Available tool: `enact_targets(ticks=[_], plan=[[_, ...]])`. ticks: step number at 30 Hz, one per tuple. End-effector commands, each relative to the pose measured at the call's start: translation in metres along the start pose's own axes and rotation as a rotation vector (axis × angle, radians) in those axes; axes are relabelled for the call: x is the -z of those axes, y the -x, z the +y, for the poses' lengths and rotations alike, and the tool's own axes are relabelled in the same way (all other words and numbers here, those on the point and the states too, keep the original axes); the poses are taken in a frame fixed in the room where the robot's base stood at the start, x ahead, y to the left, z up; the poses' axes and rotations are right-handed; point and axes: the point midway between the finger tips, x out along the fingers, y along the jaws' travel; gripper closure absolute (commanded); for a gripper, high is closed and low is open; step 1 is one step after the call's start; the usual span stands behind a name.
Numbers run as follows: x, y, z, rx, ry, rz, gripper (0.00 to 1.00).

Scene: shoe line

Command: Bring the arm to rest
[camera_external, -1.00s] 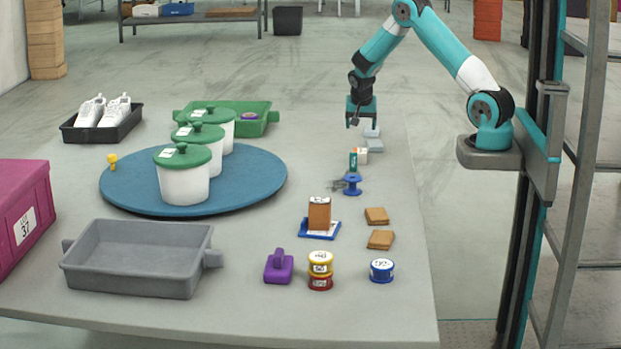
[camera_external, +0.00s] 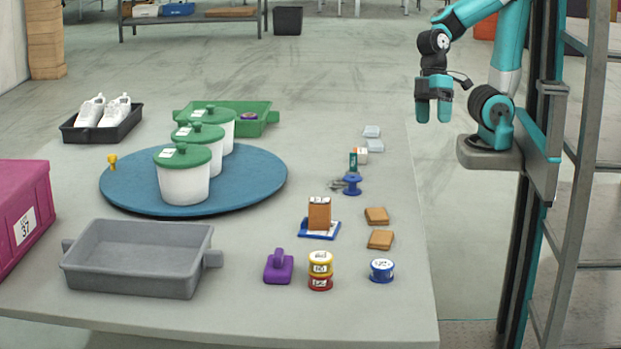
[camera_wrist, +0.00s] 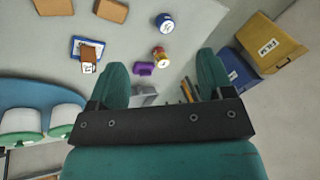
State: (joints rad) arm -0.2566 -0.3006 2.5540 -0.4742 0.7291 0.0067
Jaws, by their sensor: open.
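My gripper (camera_external: 434,110) hangs fingers-down at the right in the external view, beyond the table's right edge and close to my arm's base. It is open and empty. In the wrist view, my gripper's two teal fingers (camera_wrist: 167,82) stand apart with nothing held between them. My arm is folded back above its mount. The table (camera_external: 260,318) lies to the left of the gripper and below it.
On the table stand white pots with green lids (camera_external: 184,185) on a blue turntable (camera_external: 130,200), a grey tray (camera_external: 135,282), a green tray (camera_external: 262,122), and shoes in a black tray (camera_external: 70,133). Small items line the right side. Yellow and blue bins (camera_wrist: 270,40) show in the wrist view.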

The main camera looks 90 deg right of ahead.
Motion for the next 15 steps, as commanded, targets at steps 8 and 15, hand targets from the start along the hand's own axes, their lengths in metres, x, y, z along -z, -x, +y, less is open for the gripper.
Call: enact_targets(ticks=[8, 15], plan=[[-0.004, 0.0, -0.005, 0.007, 0.024, -0.005, 0.26], [0.003, 0.025, -0.012, 0.006, 0.021, -0.003, 0.26]])
